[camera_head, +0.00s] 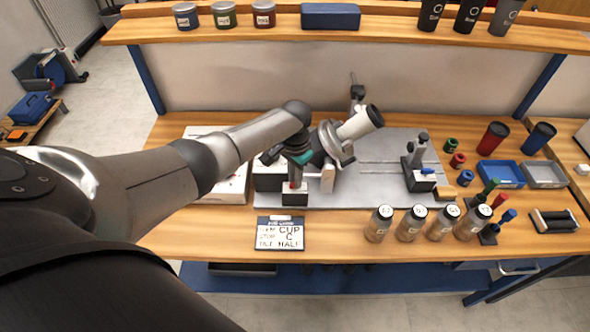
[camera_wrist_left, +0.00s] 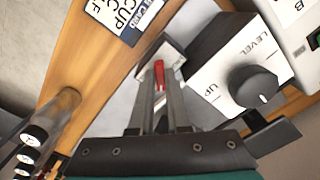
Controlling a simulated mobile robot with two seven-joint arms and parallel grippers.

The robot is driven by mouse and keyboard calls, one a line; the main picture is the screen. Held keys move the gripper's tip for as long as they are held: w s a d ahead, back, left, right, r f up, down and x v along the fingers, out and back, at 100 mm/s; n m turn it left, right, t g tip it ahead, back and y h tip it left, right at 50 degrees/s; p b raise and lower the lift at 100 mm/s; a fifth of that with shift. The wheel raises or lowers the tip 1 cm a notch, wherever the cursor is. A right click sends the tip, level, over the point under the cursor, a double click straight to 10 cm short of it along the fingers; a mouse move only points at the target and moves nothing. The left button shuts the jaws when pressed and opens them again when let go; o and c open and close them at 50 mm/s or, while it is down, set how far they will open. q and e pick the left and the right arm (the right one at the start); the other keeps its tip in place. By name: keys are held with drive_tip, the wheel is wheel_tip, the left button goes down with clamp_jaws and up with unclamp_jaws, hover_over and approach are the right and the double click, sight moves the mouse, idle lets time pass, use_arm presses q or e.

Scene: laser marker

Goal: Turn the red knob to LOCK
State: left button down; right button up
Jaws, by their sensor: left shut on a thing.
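The red knob (camera_wrist_left: 159,74) is a narrow red lever on a small pale block in the left wrist view. Just a bit of the knob (camera_head: 292,184) shows in the head view, above the white front block. My left gripper (camera_wrist_left: 160,88) reaches down to the knob, and its two fingers are shut on it. In the head view my left gripper (camera_head: 297,172) is at the front left of the marking machine, partly hidden by my wrist. The LOCK marking cannot be read. My right gripper is not in view.
A black knob (camera_wrist_left: 252,88) marked LEVEL and UP is close beside the gripper. A white tumbler (camera_head: 358,124) is tilted in the machine behind it. A sign card (camera_head: 280,233) lies in front. Several jars (camera_head: 410,224) stand to the right.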

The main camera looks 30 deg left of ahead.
use_arm(q)
drive_tip(key=n+p, duration=0.2)
drive_tip(key=n, duration=0.2)
drive_tip(key=shift+d+r+n, duration=0.1)
drive_tip(key=shift+n, duration=0.2)
drive_tip(key=n+p, duration=0.2)
drive_tip(key=n, duration=0.2)
drive_tip(key=shift+n, duration=0.3)
drive_tip(key=c, duration=1.2)
unclamp_jaws()
drive_tip(key=shift+o, duration=0.2)
wheel_tip(320, 180, up, 5)
drive_tip(key=p, duration=0.3)
drive_tip(key=shift+r, duration=0.2)
wheel_tip(320, 180, up, 10)
drive_tip(key=p, duration=0.2)
drive_tip(key=shift+f, duration=0.15)
